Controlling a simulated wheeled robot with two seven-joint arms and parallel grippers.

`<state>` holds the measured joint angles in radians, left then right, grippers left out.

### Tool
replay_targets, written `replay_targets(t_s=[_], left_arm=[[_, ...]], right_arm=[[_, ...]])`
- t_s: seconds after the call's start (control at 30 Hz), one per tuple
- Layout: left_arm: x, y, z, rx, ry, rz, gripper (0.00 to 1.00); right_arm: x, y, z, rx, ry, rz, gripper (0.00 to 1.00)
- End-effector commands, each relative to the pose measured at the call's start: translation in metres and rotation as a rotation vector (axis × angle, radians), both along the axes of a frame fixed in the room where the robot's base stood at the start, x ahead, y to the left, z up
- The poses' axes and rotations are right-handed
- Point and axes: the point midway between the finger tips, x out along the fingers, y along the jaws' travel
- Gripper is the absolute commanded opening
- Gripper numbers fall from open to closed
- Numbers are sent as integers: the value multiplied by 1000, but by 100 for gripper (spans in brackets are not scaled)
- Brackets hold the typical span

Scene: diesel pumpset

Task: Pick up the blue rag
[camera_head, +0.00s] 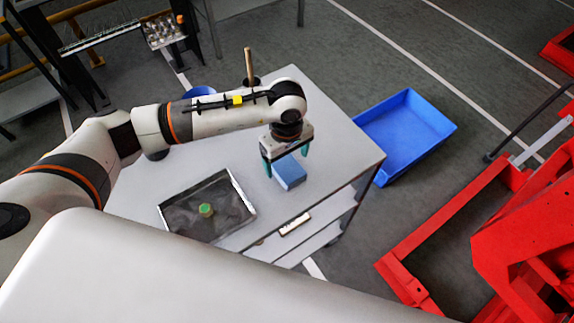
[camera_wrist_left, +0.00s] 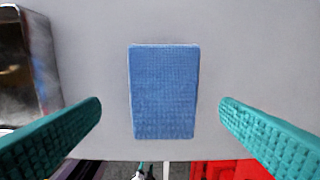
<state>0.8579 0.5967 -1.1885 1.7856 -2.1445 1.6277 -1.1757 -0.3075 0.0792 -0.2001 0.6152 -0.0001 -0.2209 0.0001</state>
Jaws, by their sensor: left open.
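The blue rag (camera_head: 290,172) is a small folded rectangular block lying on the grey top of the cart (camera_head: 330,143). In the left wrist view the rag (camera_wrist_left: 164,92) lies flat, centred between the two teal fingers. My left gripper (camera_head: 286,160) is open and points down above the rag, with a finger to either side. In the left wrist view the left gripper (camera_wrist_left: 160,135) has a clear gap between each finger and the rag. My right gripper is not in view.
A dark tray (camera_head: 180,212) holding a green-topped item (camera_head: 206,210) lies left of the rag. A blue bin (camera_head: 440,130) stands on the floor right of the cart. A red metal frame (camera_head: 410,285) is at lower right. A wooden handle (camera_head: 249,64) stands upright behind my arm.

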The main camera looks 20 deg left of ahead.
Motion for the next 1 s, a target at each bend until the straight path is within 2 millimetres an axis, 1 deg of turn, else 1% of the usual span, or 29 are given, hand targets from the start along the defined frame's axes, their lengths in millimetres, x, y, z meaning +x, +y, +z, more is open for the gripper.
replay_targets(t_s=[0.03, 0.13, 0.2, 0.3, 0.4, 0.57, 0.6, 0.67, 0.8, 0.9, 1.0], left_arm=[[0, 0, -4, 1, 7, 2, 85], [4, 1, -18, 1, 7, 3, 85], [5, 1, -30, 1, 7, 1, 85], [6, 1, -41, 1, 4, 1, 85], [6, 1, -46, 0, 1, -1, 85], [6, 1, -46, 1, 1, -1, 85], [6, 1, -46, 1, 1, -1, 84], [6, 1, -46, 1, 1, -1, 74], [6, 1, -46, 1, 1, -1, 51], [6, 1, -46, 1, 1, 0, 37], [6, 1, -46, 1, 1, 0, 37]], right_arm=[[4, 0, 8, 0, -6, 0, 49], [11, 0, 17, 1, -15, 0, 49], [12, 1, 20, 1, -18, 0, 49], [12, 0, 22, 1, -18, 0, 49], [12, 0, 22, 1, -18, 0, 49], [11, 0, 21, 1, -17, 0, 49], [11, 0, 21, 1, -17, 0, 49], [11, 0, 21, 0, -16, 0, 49], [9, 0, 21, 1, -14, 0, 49], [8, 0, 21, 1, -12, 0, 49], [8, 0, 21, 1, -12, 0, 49]])
